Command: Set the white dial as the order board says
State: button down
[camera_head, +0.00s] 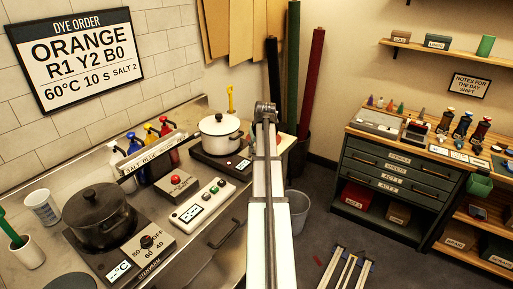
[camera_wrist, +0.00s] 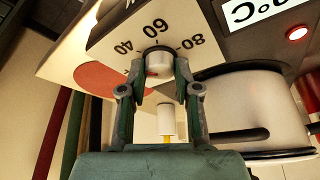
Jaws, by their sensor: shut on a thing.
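The order board (camera_head: 75,58) hangs on the tiled wall and reads ORANGE, R1 Y2 B0, 60°C, 10 S, SALT 2. In the wrist view, the white dial (camera_wrist: 159,64) sits on a pale panel (camera_wrist: 112,38) marked 40, 60 and 80, seen upside down. My gripper (camera_wrist: 160,80) is shut on the dial, one finger on each side. The 60 stands just beyond the dial's middle; I cannot read its pointer surely. In the head view my arm hides the dial and my fingers.
A white pot (camera_head: 220,132) stands on the back hotplate, close beside my gripper in the wrist view (camera_wrist: 250,110). A red lamp (camera_wrist: 297,33) is lit near a °C display (camera_wrist: 258,10). A black pot (camera_head: 99,215) and another dial (camera_head: 146,241) are at front left.

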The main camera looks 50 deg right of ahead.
jog(key=m+g, duration=0.1)
jog(key=m, duration=0.2)
jog(key=m+g+h, duration=0.1)
jog(key=m, duration=0.2)
jog(key=shift+w+a+f+h, duration=0.1)
jog(key=shift+w+a+h, duration=0.1)
jog(key=shift+h, duration=0.1)
jog(key=m+g, duration=0.1)
jog(key=m, duration=0.2)
jog(key=m+g, duration=0.1)
jog(key=m, duration=0.2)
jog(key=shift+w+m+b, duration=0.1)
jog(key=shift+m+b, duration=0.2)
jog(key=shift+b, duration=0.1)
jog(key=c, duration=0.8)
grip_release()
jog(key=shift+h, duration=0.3)
jog(key=v, duration=1.2)
jog(key=shift+w, duration=0.2)
